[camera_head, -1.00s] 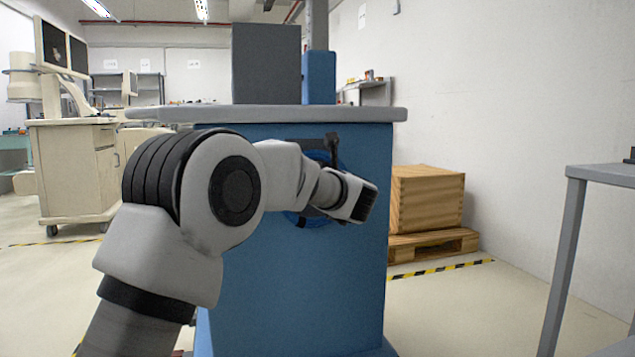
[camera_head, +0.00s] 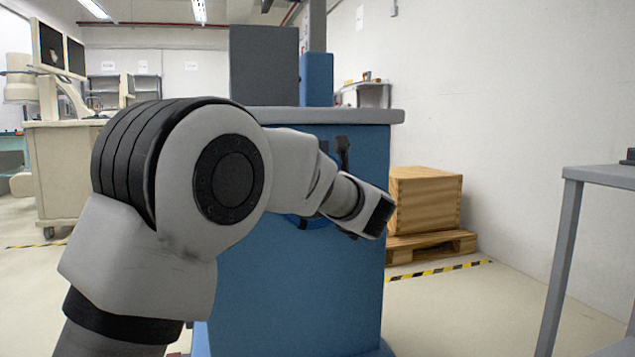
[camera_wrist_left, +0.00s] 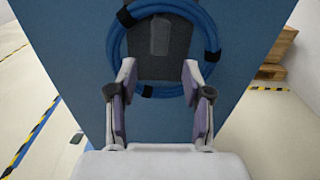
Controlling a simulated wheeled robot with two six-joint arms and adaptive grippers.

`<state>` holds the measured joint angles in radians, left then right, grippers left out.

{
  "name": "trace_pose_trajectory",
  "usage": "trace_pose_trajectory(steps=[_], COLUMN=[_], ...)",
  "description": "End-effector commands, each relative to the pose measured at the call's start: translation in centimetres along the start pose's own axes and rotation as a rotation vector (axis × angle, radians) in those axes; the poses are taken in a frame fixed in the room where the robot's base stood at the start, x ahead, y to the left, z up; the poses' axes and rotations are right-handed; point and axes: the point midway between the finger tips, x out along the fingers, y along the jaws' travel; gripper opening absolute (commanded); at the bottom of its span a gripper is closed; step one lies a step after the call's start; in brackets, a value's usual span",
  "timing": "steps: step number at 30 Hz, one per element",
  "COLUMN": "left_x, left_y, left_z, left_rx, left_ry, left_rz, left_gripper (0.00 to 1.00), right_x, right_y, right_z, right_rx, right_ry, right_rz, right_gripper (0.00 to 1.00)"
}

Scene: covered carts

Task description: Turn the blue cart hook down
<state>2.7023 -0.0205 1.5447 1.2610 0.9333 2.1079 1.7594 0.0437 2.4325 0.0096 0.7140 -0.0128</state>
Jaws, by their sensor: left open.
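The blue cart (camera_head: 300,290) stands in front of me with a grey top. A black hook part (camera_head: 343,150) shows on its side, partly hidden behind my left arm. In the left wrist view a dark plate with a grey rectangular piece (camera_wrist_left: 160,36) sits inside a coil of blue cable (camera_wrist_left: 118,38), bound with black straps. My left gripper (camera_wrist_left: 158,75) is open and empty, its two fingers pointing at the plate from below. I cannot tell whether it touches the cart. In the head view the gripper is hidden by my arm.
A wooden crate (camera_head: 425,200) on a pallet (camera_head: 430,246) stands to the right of the cart. A grey table (camera_head: 600,174) is at the far right. A beige cabinet (camera_head: 62,165) with monitors is at the back left. Floor between cart and table is clear.

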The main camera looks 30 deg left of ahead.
Motion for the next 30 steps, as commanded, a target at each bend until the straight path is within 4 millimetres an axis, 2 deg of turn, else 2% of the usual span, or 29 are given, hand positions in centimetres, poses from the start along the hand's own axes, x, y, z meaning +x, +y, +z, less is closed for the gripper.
trace_pose_trajectory(steps=[3,6,9,25,28,29,30], left_x=[-3.0,-4.7,-5.5,-5.5,-4.6,-4.1,-3.4], left_y=[0.0,0.0,0.0,-0.1,-0.9,-1.2,-1.6], left_z=[0.1,0.1,-0.1,-0.3,-2.5,-3.9,-6.2], left_rx=[0.002,0.001,0.000,0.005,0.048,0.070,0.106], left_ry=[-0.003,-0.002,0.000,0.006,0.047,0.071,0.110], left_rz=[-0.001,-0.001,0.001,0.001,0.003,0.005,0.008], left_gripper=[0.50,0.50,0.50,0.50,0.50,0.50,0.50], right_x=[0.0,0.0,0.0,-0.2,-1.5,-2.1,-3.1], right_y=[0.0,0.0,0.0,0.0,0.0,0.0,0.0], right_z=[0.0,0.0,0.0,0.0,0.0,-0.1,-0.1], right_rx=[0.000,0.000,0.000,0.000,0.000,0.000,-0.001], right_ry=[0.000,0.000,0.000,0.000,-0.001,-0.001,-0.001], right_rz=[0.000,0.000,0.000,0.000,0.000,0.000,0.000], right_gripper=[0.40,0.40,0.40,0.40,0.40,0.40,0.40])
